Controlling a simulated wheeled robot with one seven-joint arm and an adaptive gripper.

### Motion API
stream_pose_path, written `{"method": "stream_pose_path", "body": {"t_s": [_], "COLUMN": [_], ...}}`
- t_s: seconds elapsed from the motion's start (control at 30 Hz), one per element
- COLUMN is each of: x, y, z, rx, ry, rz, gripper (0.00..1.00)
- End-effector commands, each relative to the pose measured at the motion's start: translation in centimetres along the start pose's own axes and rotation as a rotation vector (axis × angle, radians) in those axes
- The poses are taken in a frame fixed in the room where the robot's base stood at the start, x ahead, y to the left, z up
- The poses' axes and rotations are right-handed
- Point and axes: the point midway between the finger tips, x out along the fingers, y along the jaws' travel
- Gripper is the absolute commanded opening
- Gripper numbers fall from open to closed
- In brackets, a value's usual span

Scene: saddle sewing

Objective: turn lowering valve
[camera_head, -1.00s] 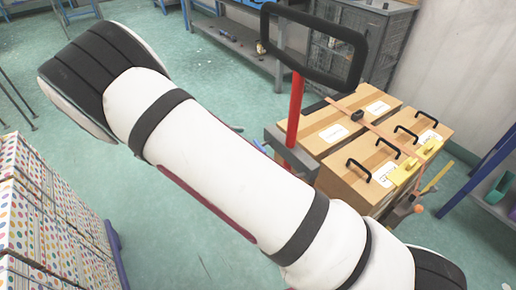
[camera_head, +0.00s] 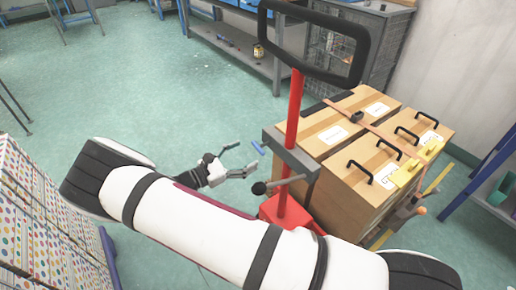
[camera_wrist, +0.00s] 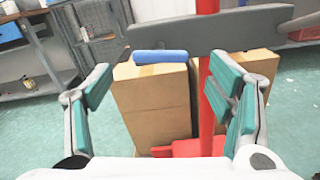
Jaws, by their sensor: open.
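A red hand truck has a red mast (camera_head: 293,110), a black loop handle (camera_head: 312,45) and a grey crosspiece (camera_head: 290,150). A short blue cylinder (camera_head: 258,147) sits left of the crosspiece. A lever with a black knob (camera_head: 259,188) sticks out lower left of the mast. I cannot tell which one is the lowering valve. My gripper (camera_head: 246,158) is open and empty, its fingertips just short of the blue cylinder. In the wrist view the blue cylinder (camera_wrist: 160,57) lies crosswise between and beyond the spread fingers (camera_wrist: 160,72). No contact shows.
Cardboard boxes (camera_head: 345,128) with black handles stand strapped behind the mast. Grey shelving (camera_head: 235,45) and a wire cabinet (camera_head: 335,58) stand at the back. A dotted stack (camera_head: 35,220) is at lower left.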

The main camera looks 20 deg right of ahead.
Motion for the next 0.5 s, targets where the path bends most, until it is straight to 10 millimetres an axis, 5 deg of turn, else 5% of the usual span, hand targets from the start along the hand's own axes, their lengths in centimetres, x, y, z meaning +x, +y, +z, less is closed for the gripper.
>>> {"method": "stream_pose_path", "body": {"t_s": [0.2,0.5], "x": [3.9,6.0], "y": [-0.1,-0.1], "z": [0.0,0.0], "rx": [-0.001,0.000], "ry": [-0.001,-0.001], "rz": [-0.003,-0.001], "gripper": [0.75,0.75]}}
